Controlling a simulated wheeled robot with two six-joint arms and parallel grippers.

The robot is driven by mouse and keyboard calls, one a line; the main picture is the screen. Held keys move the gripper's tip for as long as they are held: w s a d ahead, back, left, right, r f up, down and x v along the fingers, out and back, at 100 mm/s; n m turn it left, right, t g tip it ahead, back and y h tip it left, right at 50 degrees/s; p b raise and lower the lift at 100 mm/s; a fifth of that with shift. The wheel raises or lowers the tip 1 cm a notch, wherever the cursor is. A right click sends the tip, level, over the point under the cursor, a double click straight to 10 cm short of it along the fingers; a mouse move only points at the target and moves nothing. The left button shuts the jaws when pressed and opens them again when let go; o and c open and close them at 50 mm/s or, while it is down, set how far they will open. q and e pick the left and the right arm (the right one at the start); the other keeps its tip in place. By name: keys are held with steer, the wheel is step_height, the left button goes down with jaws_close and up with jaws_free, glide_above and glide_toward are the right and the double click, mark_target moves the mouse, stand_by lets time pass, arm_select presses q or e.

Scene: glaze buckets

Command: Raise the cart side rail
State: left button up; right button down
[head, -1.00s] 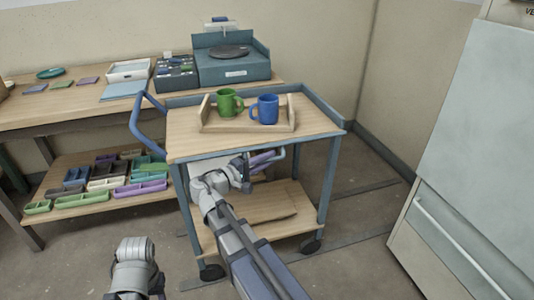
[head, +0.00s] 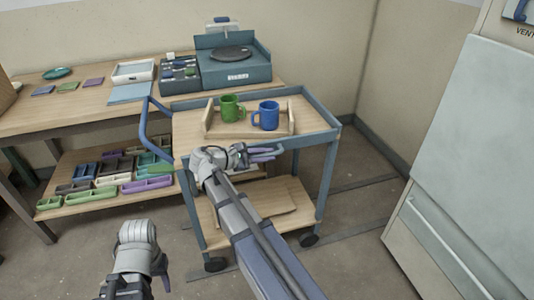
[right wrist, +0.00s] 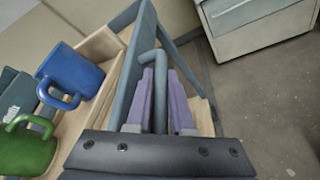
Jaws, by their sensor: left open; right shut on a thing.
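The wooden-topped cart (head: 190,128) stands in the middle, with blue-grey edges and legs. Its side rail (head: 281,149) is a blue-grey bent bar at the near side, mostly hidden behind my right gripper in the head view. My right gripper (head: 264,154) is shut on the rail just below the near edge of the top. In the right wrist view, the rail (right wrist: 160,98) runs between the two purple fingers (right wrist: 162,105), with its bent end beyond them. My left gripper (head: 138,262) is low at the bottom left, open, away from the cart; its fingertips are hard to make out.
A wooden tray (head: 245,130) on the cart holds a green mug (head: 231,107) and a blue mug (head: 267,117). A blue push handle (head: 146,125) is at the cart's left. A workbench (head: 60,112) stands behind. A pale cabinet (head: 460,150) is at right, with clear floor between.

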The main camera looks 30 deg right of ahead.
steer(key=shift+w+r+n, duration=0.1)
steer(key=shift+w+n, duration=0.1)
steer(key=shift+n, duration=0.2)
stand_by(0.3)
steer(key=c, duration=1.1)
jaws_free()
steer(key=shift+p, duration=0.3)
steer(key=p+v, duration=0.2)
steer(key=v, duration=0.5)
steer(key=shift+w+a+r, duration=0.15)
steer(key=shift+a+r, duration=0.05)
steer(key=shift+a, duration=0.1)
